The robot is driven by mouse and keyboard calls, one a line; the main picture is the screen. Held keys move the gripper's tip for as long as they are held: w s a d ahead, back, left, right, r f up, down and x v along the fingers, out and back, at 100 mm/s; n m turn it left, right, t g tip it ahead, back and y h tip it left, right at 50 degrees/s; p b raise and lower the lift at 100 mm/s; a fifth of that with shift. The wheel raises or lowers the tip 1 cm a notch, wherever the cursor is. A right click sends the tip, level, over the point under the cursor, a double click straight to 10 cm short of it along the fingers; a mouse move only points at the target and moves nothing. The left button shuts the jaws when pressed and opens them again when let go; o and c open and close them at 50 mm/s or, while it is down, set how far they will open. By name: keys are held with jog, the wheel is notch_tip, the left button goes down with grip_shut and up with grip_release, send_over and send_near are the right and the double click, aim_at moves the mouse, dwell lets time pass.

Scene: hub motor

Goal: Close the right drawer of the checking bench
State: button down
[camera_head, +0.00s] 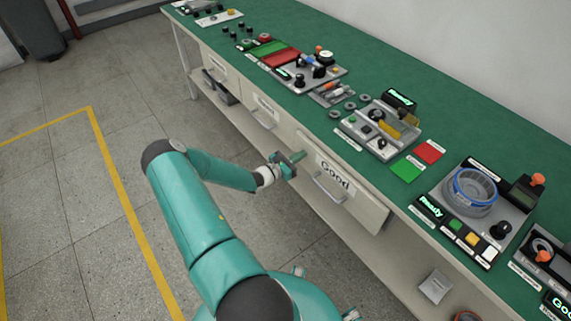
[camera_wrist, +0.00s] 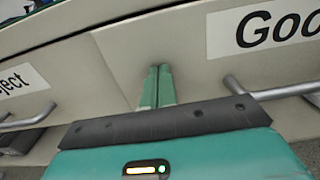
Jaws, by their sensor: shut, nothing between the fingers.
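The right drawer of the checking bench has a pale front (camera_head: 365,207) with a "Good" label and a metal bar handle (camera_head: 328,188). In the wrist view its front (camera_wrist: 185,55) fills the middle and right, with the handle (camera_wrist: 270,93) at right. Whether it stands slightly out from the bench I cannot tell for sure. My gripper (camera_head: 301,156) is at the left part of this front, left of the label and handle. In the wrist view its green fingers (camera_wrist: 158,72) are together, empty, and point at the front. They touch it or nearly do.
The bench's green top (camera_head: 480,140) carries several devices, including a blue-ringed bowl (camera_head: 474,190). Left of the right drawer is another drawer with a handle (camera_head: 262,118); its label in the wrist view (camera_wrist: 18,80) ends in "ject". A lower shelf (camera_head: 400,262) runs beneath. The tiled floor (camera_head: 60,200) at left is clear.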

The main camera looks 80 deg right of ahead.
jog(key=shift+x, duration=1.35)
jog(key=shift+s+d+r, duration=0.1)
jog(key=v, duration=1.5)
jog(key=shift+d, duration=0.1)
